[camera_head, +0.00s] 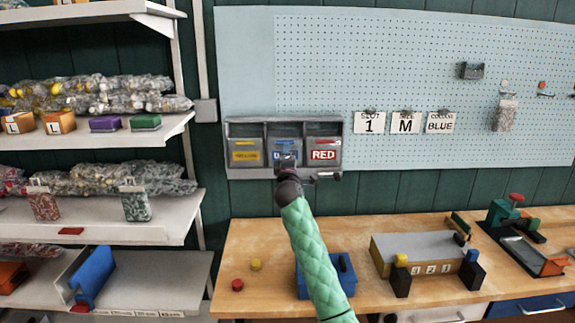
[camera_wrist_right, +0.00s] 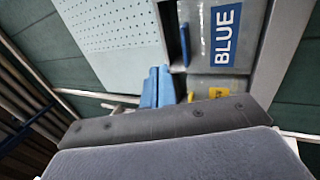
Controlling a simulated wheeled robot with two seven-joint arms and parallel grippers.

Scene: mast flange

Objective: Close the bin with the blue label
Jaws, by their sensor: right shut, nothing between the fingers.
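The bin with the blue label (camera_head: 284,145) is the middle one of three bins in a grey rack on the wall. Its face and blue label show large and turned sideways in the right wrist view (camera_wrist_right: 226,35). My right gripper (camera_head: 286,161) is in front of this bin's lower part in the head view and hides part of the label. It is shut and empty. Whether it touches the bin, and how far the bin is tilted out, I cannot tell. My left gripper is not in view.
The yellow-label bin (camera_head: 245,153) is to the left and the red-label bin (camera_head: 323,151) to the right. A pegboard (camera_head: 400,80) with cards is behind. Below is a wooden bench (camera_head: 255,230) with a blue box and fixtures. Shelves (camera_head: 90,232) stand at left.

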